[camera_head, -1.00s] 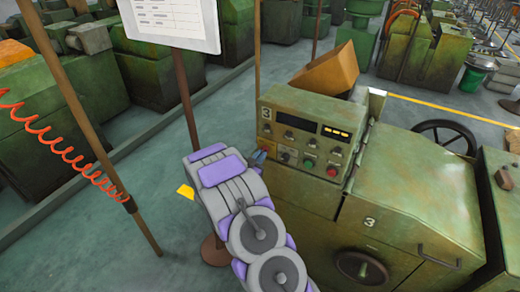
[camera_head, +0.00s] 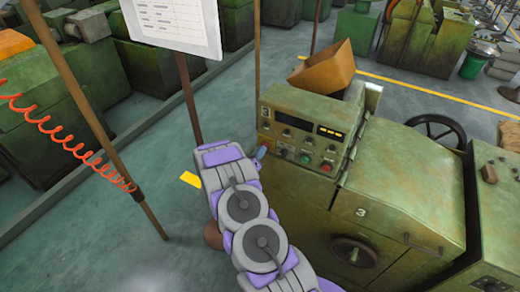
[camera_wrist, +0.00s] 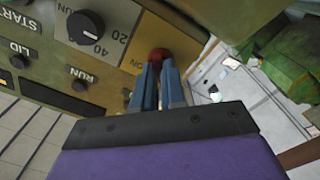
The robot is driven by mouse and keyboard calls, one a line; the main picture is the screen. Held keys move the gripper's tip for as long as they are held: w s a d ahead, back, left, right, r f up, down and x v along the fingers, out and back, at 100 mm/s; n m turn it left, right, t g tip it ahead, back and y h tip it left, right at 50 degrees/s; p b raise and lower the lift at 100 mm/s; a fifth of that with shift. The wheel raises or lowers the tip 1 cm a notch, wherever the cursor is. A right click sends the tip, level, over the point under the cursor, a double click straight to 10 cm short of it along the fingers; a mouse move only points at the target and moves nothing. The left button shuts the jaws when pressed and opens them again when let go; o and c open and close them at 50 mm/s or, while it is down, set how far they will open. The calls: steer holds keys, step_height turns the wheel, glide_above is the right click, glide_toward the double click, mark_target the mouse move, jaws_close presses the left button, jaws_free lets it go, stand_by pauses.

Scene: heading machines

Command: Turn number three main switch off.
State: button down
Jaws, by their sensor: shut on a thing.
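The number three machine's green control panel (camera_head: 302,135) stands right of the middle in the head view, with a "3" at its upper left. In the head view, my gripper (camera_head: 260,153) is at the panel's left edge, and the switch is hard to make out.
A black dial marked 20 and 40 (camera_wrist: 85,26) and a "RUN" knob (camera_wrist: 79,84) sit beside the switch. A brown post (camera_head: 100,130) with an orange coiled hose (camera_head: 65,145) stands at the left. A white board (camera_head: 172,25) stands behind my arm.

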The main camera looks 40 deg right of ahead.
steer(key=shift+w+a+n, duration=0.1)
steer(key=shift+n, duration=0.5)
steer(key=c, duration=1.2)
jaws_free()
steer(key=shift+w+a, duration=0.1)
steer(key=shift+a, duration=0.1)
steer(key=v, duration=1.7)
steer(key=shift+b, duration=0.45)
steer(key=shift+a+f, duration=0.1)
